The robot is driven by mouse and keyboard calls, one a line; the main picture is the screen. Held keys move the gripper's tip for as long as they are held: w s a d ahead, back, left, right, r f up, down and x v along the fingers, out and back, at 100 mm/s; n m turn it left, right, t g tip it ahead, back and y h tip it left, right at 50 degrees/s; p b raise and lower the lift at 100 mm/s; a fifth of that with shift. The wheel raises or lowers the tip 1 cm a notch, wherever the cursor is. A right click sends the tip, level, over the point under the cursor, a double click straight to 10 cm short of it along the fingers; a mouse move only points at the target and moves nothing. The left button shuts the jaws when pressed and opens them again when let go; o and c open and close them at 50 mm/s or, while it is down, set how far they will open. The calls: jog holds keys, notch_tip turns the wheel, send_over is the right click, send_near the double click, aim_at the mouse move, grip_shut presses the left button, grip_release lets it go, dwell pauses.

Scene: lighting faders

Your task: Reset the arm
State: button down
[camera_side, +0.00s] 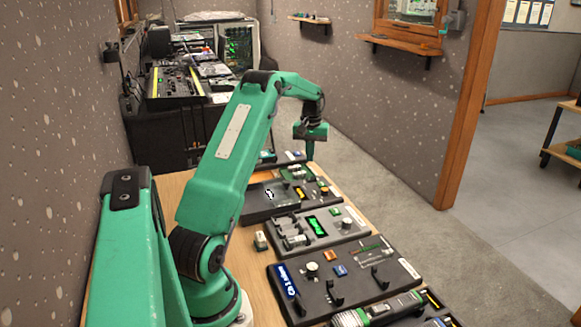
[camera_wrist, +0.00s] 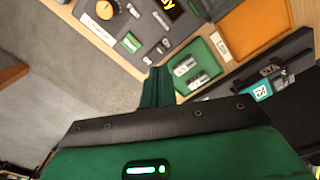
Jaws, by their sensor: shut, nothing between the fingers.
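My gripper (camera_side: 310,150) hangs from my green arm above the far end of the wooden table, fingers pointing down. In the wrist view its green fingers (camera_wrist: 157,88) are together with nothing between them. In the side view my arm reaches up and over the table. The fingers appear apart from the panels, though the exact height over them is hard to tell.
Dark control panels line the table, including one with a green screen (camera_side: 317,226) and one with a blue label (camera_side: 286,281). A small block (camera_side: 261,241) lies on bare wood. The wrist view shows an orange knob (camera_wrist: 105,9), a green pad (camera_wrist: 207,62) and an orange pad (camera_wrist: 252,32).

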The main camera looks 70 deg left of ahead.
jog(key=shift+d+r, duration=0.1)
jog(key=d+r+m+t, duration=0.1)
jog(key=d+r+m, duration=0.1)
jog(key=d+r, duration=0.45)
jog(key=s+d+r+m+t+y, duration=0.15)
jog(key=d+r, duration=0.25)
jog(key=d, duration=0.6)
jog(key=d+r+m+h, duration=0.1)
jog(key=d+r+m, duration=0.1)
jog(key=d+r, duration=0.55)
jog(key=s+d+f+m+t, duration=0.3)
jog(key=s+d+m, duration=0.3)
jog(key=s+d, duration=1)
jog(key=d, duration=0.3)
jog(key=shift+s+f, duration=0.15)
jog(key=shift+s, duration=0.25)
jog(key=shift+m, duration=0.25)
